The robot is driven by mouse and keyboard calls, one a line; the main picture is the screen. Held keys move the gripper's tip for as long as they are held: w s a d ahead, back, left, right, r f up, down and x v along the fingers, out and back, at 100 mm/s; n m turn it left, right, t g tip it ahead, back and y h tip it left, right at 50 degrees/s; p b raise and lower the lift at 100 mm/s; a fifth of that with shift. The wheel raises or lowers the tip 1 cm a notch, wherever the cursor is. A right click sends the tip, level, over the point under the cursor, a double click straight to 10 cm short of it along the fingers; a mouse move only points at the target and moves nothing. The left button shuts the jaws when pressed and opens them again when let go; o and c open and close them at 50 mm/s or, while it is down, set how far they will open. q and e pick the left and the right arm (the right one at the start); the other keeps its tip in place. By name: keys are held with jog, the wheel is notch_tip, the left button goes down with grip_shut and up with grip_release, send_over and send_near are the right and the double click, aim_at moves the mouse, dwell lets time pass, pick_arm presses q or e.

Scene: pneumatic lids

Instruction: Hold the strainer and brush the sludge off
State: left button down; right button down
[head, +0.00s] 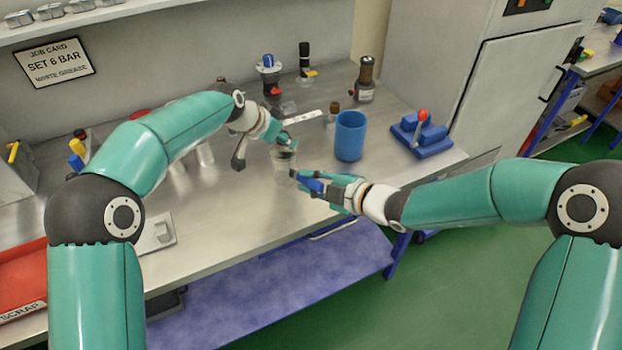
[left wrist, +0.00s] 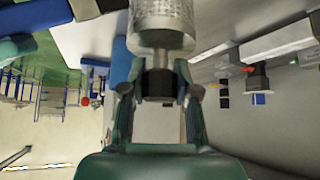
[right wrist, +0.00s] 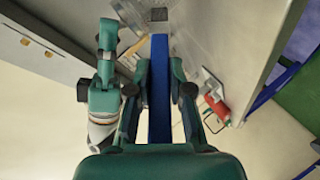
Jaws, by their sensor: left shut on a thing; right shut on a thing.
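My left gripper (head: 287,141) is shut on the strainer (head: 283,159), which hangs below its fingers over the front part of the bench. In the left wrist view the strainer (left wrist: 162,22) is a grey perforated cylinder on a stem, its dark end between my fingers. I cannot make out sludge on it. My right gripper (head: 300,180) is shut on the blue brush handle (head: 311,182), just right of and below the strainer. The handle (right wrist: 160,85) runs straight out between the fingers in the right wrist view. I cannot tell bristles or contact with the strainer.
A blue cup (head: 350,138) stands right of the strainer, with a blue block with a red lever (head: 421,134) beyond it. A brown-topped filter unit (head: 365,80) and a black-topped unit (head: 305,58) stand behind. A red scrap tray (head: 22,282) is at left. The bench's front edge is close.

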jog(key=shift+f, duration=0.1)
jog(key=shift+f, duration=0.55)
jog(key=shift+f, duration=0.6)
jog(key=shift+f, duration=0.6)
jog(key=shift+s, duration=0.1)
jog(key=s+d, duration=0.3)
jog(key=s, duration=0.3)
jog(key=shift+s, duration=0.15)
